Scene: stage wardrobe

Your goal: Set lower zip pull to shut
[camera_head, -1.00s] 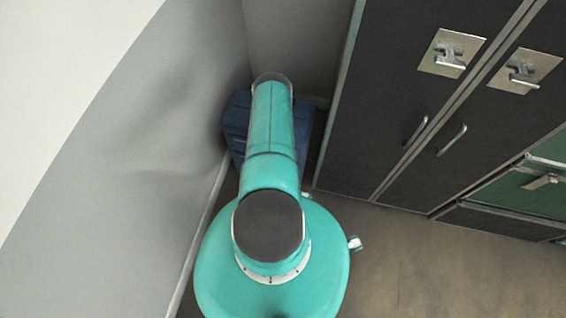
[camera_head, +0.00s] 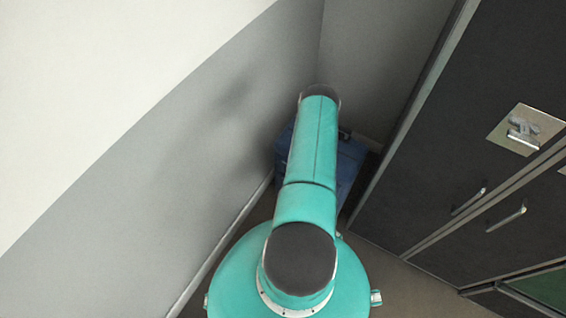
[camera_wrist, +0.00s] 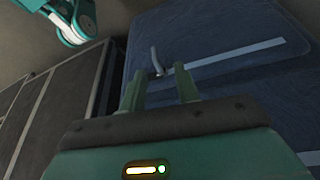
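A dark blue case (camera_head: 350,165) stands in the corner, largely hidden behind my arm in the head view. In the wrist view the blue case (camera_wrist: 230,55) fills the right side. A pale straight strip (camera_wrist: 225,57) runs across its face. A small grey pull (camera_wrist: 157,62) stands at the strip's left end; I cannot tell whether it is the lower zip pull. My gripper (camera_wrist: 160,90) is open, with nothing seen between its two green fingers. The pull shows just beyond and between the fingertips, apart from them. In the head view my gripper is hidden.
A grey wall (camera_head: 190,150) rises close on the left. Dark lockers (camera_head: 440,150) with handles and a latch plate (camera_head: 525,129) stand on the right. A second pale strip (camera_wrist: 310,158) shows at the wrist view's lower right. Some bare floor (camera_head: 420,290) lies before the lockers.

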